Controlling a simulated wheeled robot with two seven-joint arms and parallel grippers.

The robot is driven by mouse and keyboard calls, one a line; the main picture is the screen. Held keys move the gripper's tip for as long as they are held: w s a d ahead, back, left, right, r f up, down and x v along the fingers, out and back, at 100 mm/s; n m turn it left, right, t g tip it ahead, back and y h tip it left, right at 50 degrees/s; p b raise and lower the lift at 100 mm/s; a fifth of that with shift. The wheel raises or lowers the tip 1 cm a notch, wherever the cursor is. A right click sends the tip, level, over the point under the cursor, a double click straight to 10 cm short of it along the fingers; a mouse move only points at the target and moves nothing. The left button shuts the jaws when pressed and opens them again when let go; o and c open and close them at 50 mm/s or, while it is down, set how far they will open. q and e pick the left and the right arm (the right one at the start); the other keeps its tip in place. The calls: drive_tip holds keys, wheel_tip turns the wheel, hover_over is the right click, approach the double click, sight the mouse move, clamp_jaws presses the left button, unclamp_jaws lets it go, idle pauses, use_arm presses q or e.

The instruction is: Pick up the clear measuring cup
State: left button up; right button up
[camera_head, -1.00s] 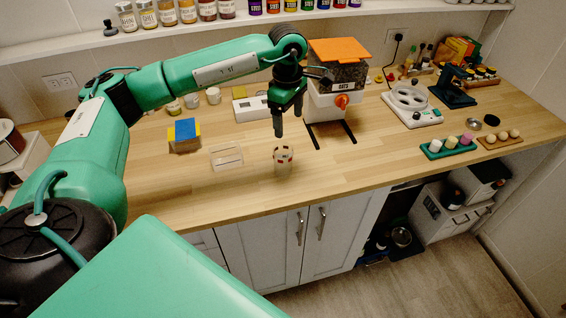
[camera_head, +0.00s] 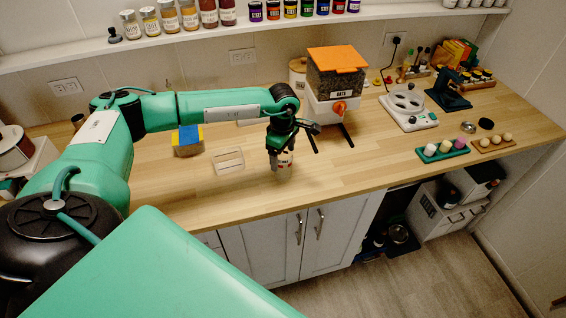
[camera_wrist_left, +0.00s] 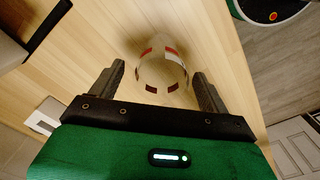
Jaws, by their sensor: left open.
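The clear measuring cup (camera_head: 288,157) stands on the wooden counter near its front edge, a see-through cup with red and white marks. In the left wrist view the cup (camera_wrist_left: 162,72) sits between and slightly beyond the two fingers. My left gripper (camera_head: 280,165) is open and lowered over the cup from above, its fingers partly hiding it in the head view. In the left wrist view the left gripper (camera_wrist_left: 160,85) has a finger on either side of the cup, with gaps showing. My right gripper is not in view.
A clear label stand (camera_head: 229,161) and a sponge-topped block (camera_head: 187,140) stand left of the cup. A green egg-cup tray (camera_head: 443,150) is far right. The counter just right of the cup is clear.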

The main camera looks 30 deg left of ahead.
use_arm(q)
drive_tip(key=shift+f, duration=0.8)
drive_tip(key=c, duration=1.1)
drive_tip(key=shift+o, duration=0.2)
